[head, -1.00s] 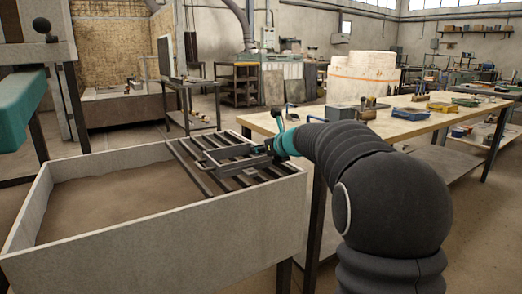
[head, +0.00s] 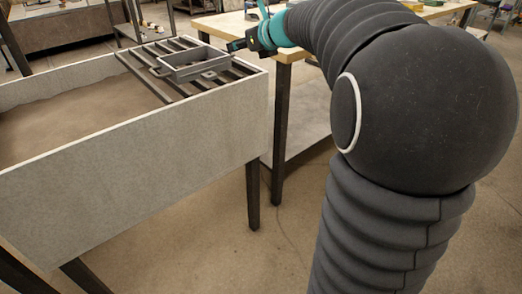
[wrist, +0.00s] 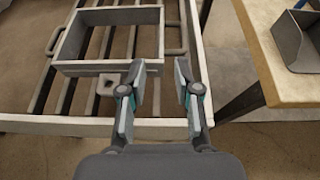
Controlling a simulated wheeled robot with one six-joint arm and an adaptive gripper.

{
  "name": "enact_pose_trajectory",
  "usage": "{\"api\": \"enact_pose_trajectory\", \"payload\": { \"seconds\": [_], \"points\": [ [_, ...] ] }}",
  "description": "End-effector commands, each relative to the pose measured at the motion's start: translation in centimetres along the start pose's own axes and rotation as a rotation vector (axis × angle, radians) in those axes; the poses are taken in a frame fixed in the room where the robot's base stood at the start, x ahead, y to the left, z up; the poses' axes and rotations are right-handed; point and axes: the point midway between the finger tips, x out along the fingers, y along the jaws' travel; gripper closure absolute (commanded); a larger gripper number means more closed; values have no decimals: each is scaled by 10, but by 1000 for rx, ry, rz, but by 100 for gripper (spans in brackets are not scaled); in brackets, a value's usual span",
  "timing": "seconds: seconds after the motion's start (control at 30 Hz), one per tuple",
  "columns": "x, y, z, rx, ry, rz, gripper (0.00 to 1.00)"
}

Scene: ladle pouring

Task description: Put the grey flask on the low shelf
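The grey flask (head: 195,67) is an open rectangular frame with handles. It lies on dark slats across the right end of a trough. In the wrist view the flask (wrist: 110,35) is ahead and to the left of my gripper (wrist: 160,102). My gripper's two fingers stand apart with nothing between them, and neither visibly touches the flask. In the head view my gripper (head: 240,45) is just right of the flask. A low board under the wooden bench (head: 305,122) may be the low shelf. My arm hides part of it.
The grey-walled trough (head: 140,165) holds brown sand on its left. A small grey block with a hole (wrist: 108,84) is beside the flask's near side. The wooden bench (wrist: 278,85), with a grey scoop-like tray (wrist: 293,42), is right of my gripper. Bare floor lies below.

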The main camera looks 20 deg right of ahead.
Motion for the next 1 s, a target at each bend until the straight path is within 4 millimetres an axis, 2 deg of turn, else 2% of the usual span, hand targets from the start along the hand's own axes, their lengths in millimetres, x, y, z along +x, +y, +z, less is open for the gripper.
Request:
{"api": "enact_pose_trajectory", "payload": {
  "seconds": [0.07,0.17,0.3,0.4,0.5,0.6,0.7,0.8,0.93,0.97,1.0],
  "points": [
    [-7,16,-4,-94,21,16,68],
    [-23,52,-22,-337,79,60,68],
    [-60,111,-66,-827,181,168,68],
    [-89,145,-104,-1189,241,268,68],
    [-120,171,-145,-1547,289,385,68],
    [-151,190,-187,-1897,323,520,68],
    [-178,200,-226,-2210,345,660,68],
    [-199,203,-257,-2451,354,788,68],
    [-215,203,-281,-2643,356,906,68],
    [-217,202,-284,-2669,356,922,64],
    [-219,202,-287,-2693,355,938,64]
  ]
}}
